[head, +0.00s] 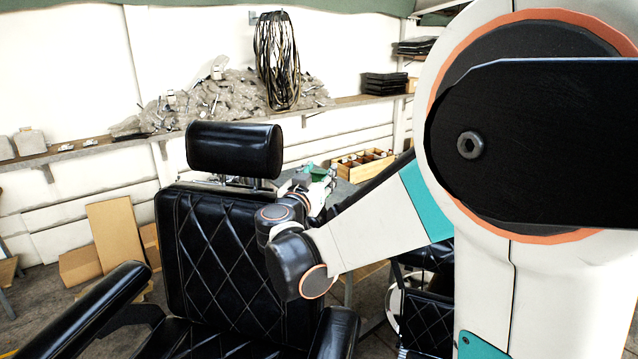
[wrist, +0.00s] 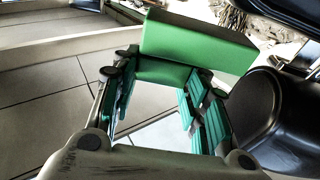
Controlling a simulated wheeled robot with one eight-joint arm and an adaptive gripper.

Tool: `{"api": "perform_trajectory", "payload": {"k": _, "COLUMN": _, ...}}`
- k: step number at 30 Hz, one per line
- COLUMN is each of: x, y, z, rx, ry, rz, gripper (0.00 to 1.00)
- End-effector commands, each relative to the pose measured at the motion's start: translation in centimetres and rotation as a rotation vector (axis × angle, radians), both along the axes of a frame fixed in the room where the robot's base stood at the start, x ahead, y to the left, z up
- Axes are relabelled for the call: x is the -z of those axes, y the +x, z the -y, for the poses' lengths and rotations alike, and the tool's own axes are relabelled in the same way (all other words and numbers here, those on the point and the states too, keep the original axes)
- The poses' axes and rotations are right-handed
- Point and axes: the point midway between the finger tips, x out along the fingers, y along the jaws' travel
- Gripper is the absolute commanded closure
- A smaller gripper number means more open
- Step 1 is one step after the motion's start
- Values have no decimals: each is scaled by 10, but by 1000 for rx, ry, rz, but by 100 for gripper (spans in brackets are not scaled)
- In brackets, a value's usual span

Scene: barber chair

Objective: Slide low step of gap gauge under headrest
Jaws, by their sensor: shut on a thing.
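The black padded headrest (head: 234,150) stands on metal posts above the quilted black chair back (head: 225,255). In the wrist view, a dark part at the top right (wrist: 285,14) appears to be the headrest, with the chair back (wrist: 275,105) below it. The green gap gauge (wrist: 198,42) is a stepped block, with a larger upper part and a smaller part between my fingers. My gripper (wrist: 160,85) is shut on it. In the head view, my gripper (head: 318,182) is to the right of the headrest posts; the gauge is small and partly hidden there. The gauge looks apart from the headrest.
The chair's armrests (head: 88,305) are at the front. A wall shelf (head: 60,155) carries grey material and dark stacks. A wooden crate (head: 362,163) with bottles stands behind, to the right. Another black quilted seat (head: 425,310) is at the lower right.

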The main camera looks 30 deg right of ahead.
Motion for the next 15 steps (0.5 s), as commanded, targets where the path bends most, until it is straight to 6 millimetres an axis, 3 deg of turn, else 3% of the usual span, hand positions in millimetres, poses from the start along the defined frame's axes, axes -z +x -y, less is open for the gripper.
{"api": "perform_trajectory", "payload": {"k": 15, "x": -131, "y": -1, "z": 0, "rx": 0, "ry": 0, "rz": 0, "gripper": 88}}
